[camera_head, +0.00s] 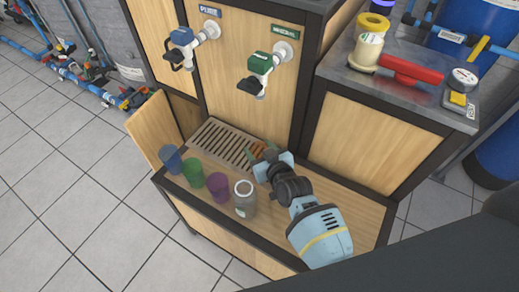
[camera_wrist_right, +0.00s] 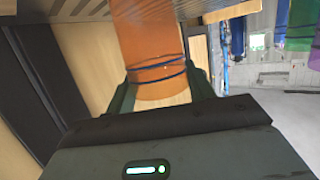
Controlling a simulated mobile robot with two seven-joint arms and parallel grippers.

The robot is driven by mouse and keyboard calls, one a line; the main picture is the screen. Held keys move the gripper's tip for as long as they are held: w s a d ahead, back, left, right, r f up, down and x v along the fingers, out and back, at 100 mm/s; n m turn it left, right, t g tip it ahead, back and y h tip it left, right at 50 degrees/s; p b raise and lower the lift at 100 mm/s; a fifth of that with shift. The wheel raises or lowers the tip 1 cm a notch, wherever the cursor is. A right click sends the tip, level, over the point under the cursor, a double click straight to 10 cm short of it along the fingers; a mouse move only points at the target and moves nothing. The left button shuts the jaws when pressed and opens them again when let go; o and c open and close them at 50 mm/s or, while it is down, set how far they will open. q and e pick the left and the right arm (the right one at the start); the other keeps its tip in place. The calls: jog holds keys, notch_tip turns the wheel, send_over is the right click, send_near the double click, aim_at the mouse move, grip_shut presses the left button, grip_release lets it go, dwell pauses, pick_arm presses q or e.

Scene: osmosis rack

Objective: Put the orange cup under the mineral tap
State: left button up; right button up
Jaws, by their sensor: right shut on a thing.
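The orange cup (camera_head: 258,151) is at the right end of the drip grate, mostly hidden in the head view by my right gripper (camera_head: 267,158). In the right wrist view the orange cup (camera_wrist_right: 155,50), with dark bands round it, sits between the fingers of the right gripper (camera_wrist_right: 162,88), which is shut on it. The mineral tap (camera_head: 262,70), with a green body and green label, is on the wooden panel above the cup. I cannot tell whether the cup touches the grate. My left gripper is not in view.
A blue tap (camera_head: 188,42) is left of the mineral tap. A blue cup (camera_head: 171,159), green cup (camera_head: 192,172), purple cup (camera_head: 218,187) and clear jar (camera_head: 244,199) line the shelf's front left. The drip grate (camera_head: 219,143) is bare on its left. A wooden door (camera_head: 154,128) stands open.

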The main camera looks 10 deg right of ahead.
jog(key=shift+f, duration=0.15)
jog(key=o, duration=1)
jog(key=shift+s+r, duration=0.1)
jog(key=shift+r, duration=0.2)
jog(key=p+v, duration=0.2)
jog(key=v, duration=0.9)
jog(key=shift+s+d, duration=0.1)
jog(key=shift+s, duration=0.3)
